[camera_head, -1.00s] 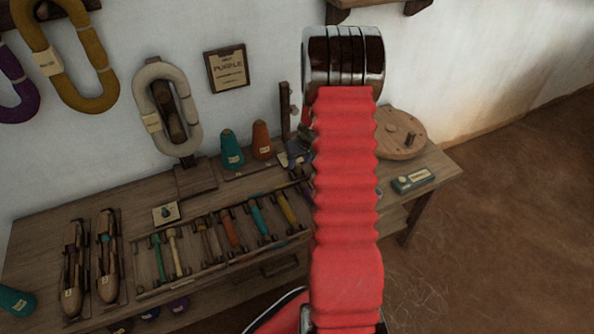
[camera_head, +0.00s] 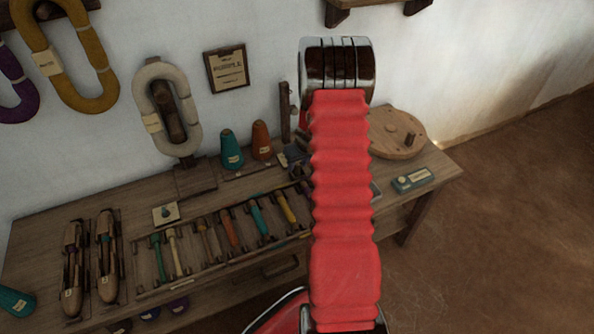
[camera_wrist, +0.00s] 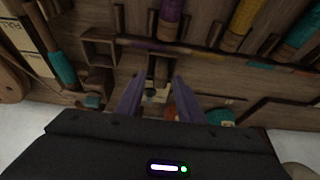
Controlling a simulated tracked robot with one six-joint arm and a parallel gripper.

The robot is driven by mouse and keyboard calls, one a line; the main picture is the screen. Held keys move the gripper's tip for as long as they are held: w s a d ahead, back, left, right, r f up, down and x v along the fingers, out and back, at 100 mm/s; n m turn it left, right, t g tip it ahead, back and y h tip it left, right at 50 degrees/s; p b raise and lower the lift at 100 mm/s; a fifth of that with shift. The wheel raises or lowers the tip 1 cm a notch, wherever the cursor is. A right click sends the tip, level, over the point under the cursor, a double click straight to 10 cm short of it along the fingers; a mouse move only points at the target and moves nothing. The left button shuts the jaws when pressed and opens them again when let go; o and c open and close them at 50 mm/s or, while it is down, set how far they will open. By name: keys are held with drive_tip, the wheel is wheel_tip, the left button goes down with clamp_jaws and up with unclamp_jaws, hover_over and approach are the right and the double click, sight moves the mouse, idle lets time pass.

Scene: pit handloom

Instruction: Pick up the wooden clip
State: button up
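My gripper (camera_wrist: 157,95) is open in the wrist view, its two purple-grey fingers apart over the workbench. A small brown wooden piece (camera_wrist: 161,70) shows near and between the fingertips; it may be the wooden clip, but the dim picture does not let me tell for sure. I see no contact between it and the fingers. In the head view my red-sleeved arm hides the gripper and the bench spot under it.
The bench (camera_head: 150,200) carries a rack of coloured bobbins (camera_head: 231,229), two shuttles (camera_head: 107,255), a teal cone (camera_head: 231,149) and an orange cone (camera_head: 262,141). A round wooden disc (camera_head: 397,132) and a small blue box (camera_head: 412,180) lie at the right. A wall stands behind.

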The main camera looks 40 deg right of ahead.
sight(298, 165)
clamp_jaws()
drive_tip(key=shift+r, duration=0.1)
idle(0.3)
wheel_tip(298, 165, up, 10)
idle(0.6)
idle(0.4)
